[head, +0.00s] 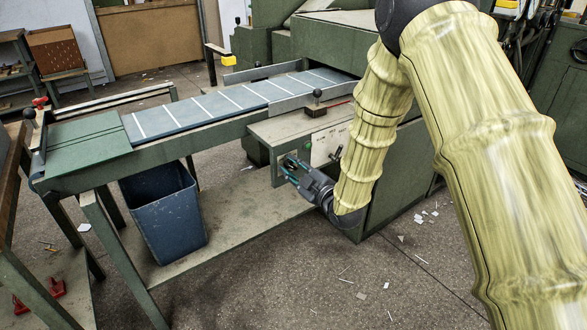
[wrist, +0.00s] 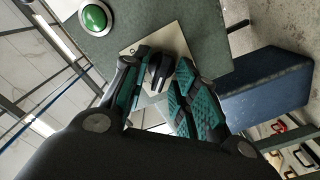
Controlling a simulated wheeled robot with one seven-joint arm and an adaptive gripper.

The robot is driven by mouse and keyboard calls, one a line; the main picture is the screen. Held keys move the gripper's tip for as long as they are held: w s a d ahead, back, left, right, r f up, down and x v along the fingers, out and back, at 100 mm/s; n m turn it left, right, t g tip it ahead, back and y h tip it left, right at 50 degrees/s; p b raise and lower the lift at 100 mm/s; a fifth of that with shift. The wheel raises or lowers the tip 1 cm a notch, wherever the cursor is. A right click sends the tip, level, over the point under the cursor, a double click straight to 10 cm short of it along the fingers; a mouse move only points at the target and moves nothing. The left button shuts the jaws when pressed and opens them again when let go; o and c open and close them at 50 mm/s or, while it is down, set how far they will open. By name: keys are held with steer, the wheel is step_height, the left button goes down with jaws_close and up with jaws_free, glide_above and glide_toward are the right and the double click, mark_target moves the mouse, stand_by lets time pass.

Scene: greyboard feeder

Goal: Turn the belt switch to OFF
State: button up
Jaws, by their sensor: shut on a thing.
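The belt switch is a black knob (wrist: 158,70) on a pale plate (wrist: 172,40) in the wrist view. A small round mark shows on the plate, left of the knob; other lettering is hidden or too small to read. My gripper (wrist: 163,80) has its teal-padded fingers on either side of the knob and is shut on it. In the head view my gripper (head: 291,168) is at the end face of the green machine housing, where its fingers hide most of the switch. The conveyor belt (head: 215,104) is blue-grey with white cross stripes.
A green push button (wrist: 95,17) sits beside the switch plate. A blue bin (head: 165,215) stands under the conveyor, left of my gripper. A black-knobbed lever (head: 317,95) stands on the housing above. Paper scraps litter the open floor at the right.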

steer(key=shift+d, duration=0.15)
steer(key=o, duration=0.6)
steer(key=shift+o, duration=0.2)
steer(key=v, duration=1.2)
